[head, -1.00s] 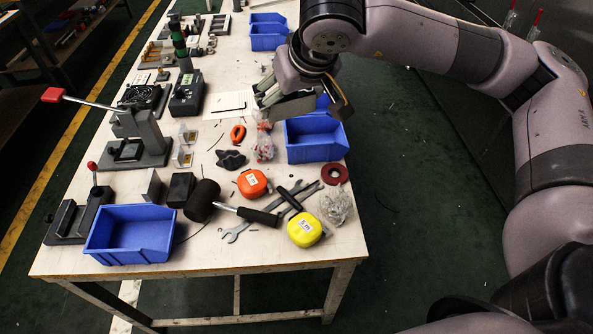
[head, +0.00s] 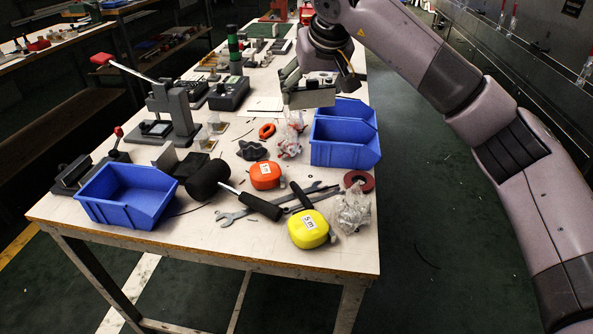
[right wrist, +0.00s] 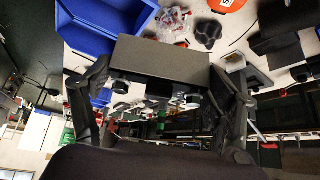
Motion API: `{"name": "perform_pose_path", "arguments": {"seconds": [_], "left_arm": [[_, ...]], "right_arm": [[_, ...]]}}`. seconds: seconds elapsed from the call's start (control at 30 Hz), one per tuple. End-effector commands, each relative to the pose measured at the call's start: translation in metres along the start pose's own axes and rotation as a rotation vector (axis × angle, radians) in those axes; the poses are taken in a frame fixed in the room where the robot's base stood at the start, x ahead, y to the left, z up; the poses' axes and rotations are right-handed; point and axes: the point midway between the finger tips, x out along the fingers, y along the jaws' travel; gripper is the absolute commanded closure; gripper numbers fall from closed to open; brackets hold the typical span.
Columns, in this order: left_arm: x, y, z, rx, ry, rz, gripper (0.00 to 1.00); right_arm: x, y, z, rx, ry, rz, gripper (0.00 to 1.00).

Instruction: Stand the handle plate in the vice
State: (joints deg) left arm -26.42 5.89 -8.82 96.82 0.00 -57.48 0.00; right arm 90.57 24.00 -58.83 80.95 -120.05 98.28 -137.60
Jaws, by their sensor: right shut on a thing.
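The handle plate (head: 311,97) is a flat grey rectangular piece. My right gripper (head: 314,84) is shut on it and holds it above the far right part of the workbench, behind the blue bins. In the right wrist view the plate (right wrist: 165,62) spans the space between the two dark fingers (right wrist: 165,95), its broad face showing. What looks like the vice (head: 76,178) is a low dark-grey device with a red-knobbed lever at the left edge of the bench, far from the plate. A blue bin partly hides it. My left gripper is not in view.
A blue bin (head: 128,206) stands in front of the vice; more blue bins (head: 345,148) line the right edge. A lever press (head: 172,118) rises behind the vice. A mallet (head: 208,180), tape measures (head: 309,229), wrenches and bags crowd the middle.

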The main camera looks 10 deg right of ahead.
Motion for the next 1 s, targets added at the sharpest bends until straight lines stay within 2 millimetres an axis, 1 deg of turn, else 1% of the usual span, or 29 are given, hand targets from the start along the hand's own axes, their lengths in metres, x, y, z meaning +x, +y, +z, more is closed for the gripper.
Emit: {"name": "perform_pose_path", "arguments": {"seconds": [0.03,0.3,0.5,0.6,0.77,0.87,1.0], "left_arm": [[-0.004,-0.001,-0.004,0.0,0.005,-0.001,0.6],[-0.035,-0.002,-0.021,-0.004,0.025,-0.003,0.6],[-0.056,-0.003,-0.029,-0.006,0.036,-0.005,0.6],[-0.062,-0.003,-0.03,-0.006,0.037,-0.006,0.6],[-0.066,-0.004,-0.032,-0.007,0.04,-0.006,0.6],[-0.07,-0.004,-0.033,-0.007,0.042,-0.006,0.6],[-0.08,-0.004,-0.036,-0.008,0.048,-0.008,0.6]], "right_arm": [[0.011,0.0,0.007,0.0,-0.003,0.0,0.63],[0.071,0.0,0.047,0.001,-0.004,-0.001,0.63],[0.11,0.0,0.071,0.002,-0.003,-0.001,0.63],[0.119,0.0,0.077,0.002,0.0,-0.002,0.63],[0.127,0.0,0.082,0.001,0.001,-0.001,0.63],[0.137,0.0,0.089,0.001,-0.001,-0.001,0.63],[0.156,0.0,0.101,0.0,-0.002,-0.002,0.63]]}}
